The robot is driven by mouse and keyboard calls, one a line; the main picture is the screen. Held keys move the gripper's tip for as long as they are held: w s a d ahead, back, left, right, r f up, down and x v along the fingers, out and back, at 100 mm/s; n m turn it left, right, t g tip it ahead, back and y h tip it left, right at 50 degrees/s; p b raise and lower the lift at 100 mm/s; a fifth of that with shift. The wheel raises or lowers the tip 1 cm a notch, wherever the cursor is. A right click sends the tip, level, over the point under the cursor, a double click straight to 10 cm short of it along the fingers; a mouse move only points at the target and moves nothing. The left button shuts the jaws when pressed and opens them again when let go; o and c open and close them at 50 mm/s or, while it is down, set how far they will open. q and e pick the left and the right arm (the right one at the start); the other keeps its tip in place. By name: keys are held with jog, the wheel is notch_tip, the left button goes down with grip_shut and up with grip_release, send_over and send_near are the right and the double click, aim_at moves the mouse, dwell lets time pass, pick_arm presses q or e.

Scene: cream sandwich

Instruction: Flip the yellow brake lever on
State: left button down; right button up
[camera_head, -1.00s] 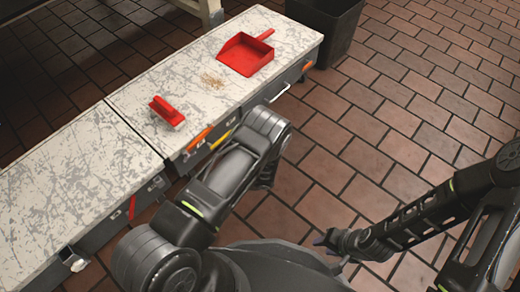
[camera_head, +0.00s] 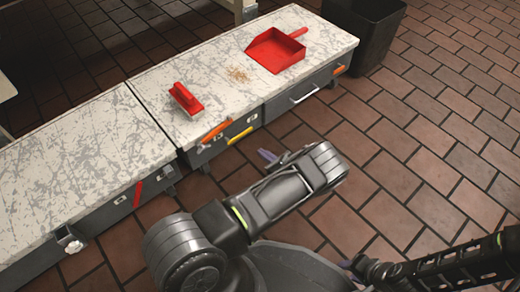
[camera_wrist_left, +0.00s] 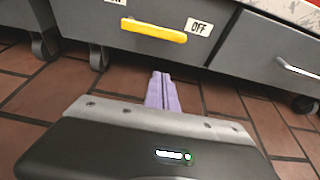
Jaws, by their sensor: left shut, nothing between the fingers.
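The yellow brake lever (camera_head: 240,136) is on the front of the cart with the red dustpan, near its left end. In the left wrist view the yellow lever (camera_wrist_left: 154,30) lies nearly level, its right end beside an "OFF" label (camera_wrist_left: 199,27). Another label at upper left is cut off. My left gripper (camera_head: 268,155) is in front of the cart, right of the lever in the head view. Its purple fingers (camera_wrist_left: 161,92) are shut and empty, apart from the lever. My right gripper (camera_head: 346,264) is small at the bottom, its jaws unclear.
An orange lever (camera_head: 217,131) sits left of the yellow one. A red brush (camera_head: 186,99), crumbs (camera_head: 238,75) and a red dustpan (camera_head: 275,51) lie on the cart top (camera_head: 215,84). Another cart (camera_head: 70,178) adjoins at left. A dark bin (camera_head: 362,35) stands behind. Floor at right is clear.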

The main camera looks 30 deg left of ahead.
pick_arm(q)
jog(key=b+x, duration=0.4)
jog(key=x, duration=0.6)
jog(key=shift+s+d+r, duration=0.1)
jog(key=shift+d+r, duration=0.1)
jog(key=shift+r, duration=0.85)
jog(key=shift+s+d+r, duration=0.1)
jog(key=shift+d+r, duration=0.1)
jog(key=shift+r, duration=0.85)
jog(key=shift+r+p, duration=0.1)
jog(key=shift+p, duration=0.25)
